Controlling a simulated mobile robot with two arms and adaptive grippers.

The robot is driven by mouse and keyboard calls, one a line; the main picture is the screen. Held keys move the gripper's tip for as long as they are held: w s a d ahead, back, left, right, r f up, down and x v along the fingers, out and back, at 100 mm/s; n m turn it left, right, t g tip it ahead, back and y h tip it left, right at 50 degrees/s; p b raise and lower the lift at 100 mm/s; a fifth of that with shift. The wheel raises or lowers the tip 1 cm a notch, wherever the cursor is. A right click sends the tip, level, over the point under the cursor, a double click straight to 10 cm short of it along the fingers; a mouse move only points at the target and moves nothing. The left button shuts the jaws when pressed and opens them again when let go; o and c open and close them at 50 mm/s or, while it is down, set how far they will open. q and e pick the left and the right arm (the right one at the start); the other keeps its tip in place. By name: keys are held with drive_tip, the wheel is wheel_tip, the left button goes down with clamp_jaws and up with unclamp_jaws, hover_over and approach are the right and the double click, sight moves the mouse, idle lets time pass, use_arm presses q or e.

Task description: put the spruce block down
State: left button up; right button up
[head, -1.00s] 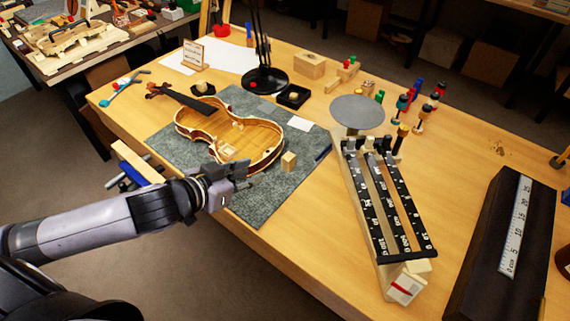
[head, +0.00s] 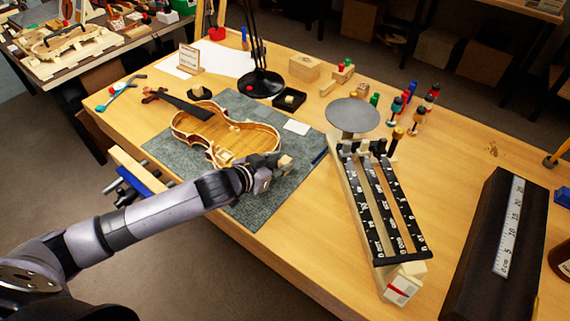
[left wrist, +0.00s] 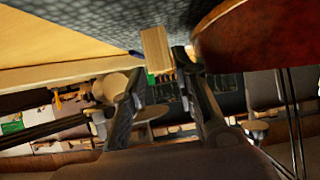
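A small pale wooden block (head: 286,161), which I take to be the spruce block, stands on the grey mat (head: 252,206) beside the open-bodied violin (head: 232,137). My left gripper (head: 276,166) is right at the block and covers part of it in the head view. In the left wrist view the block (left wrist: 157,50) shows between the tips of my spread fingers (left wrist: 158,62). The fingers look apart, one on either side of it; whether they touch it is hard to tell. My right gripper is not in view.
The violin body lies close to the left of my gripper. A white card (head: 296,127) lies behind the block. To the right stand a round grey disc (head: 352,114) and a rack with black numbered strips (head: 383,205). Bare tabletop (head: 300,235) lies in front of the rack's left side.

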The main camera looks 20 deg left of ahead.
sight(283, 162)
use_arm(q)
drive_tip(key=x, duration=0.3)
drive_tip(key=shift+w+d+f, duration=0.1)
drive_tip(key=shift+w, duration=0.25)
drive_tip(key=shift+c, duration=0.3)
drive_tip(key=c, duration=0.5)
wheel_tip(283, 162, up, 20)
drive_tip(key=p, duration=0.1)
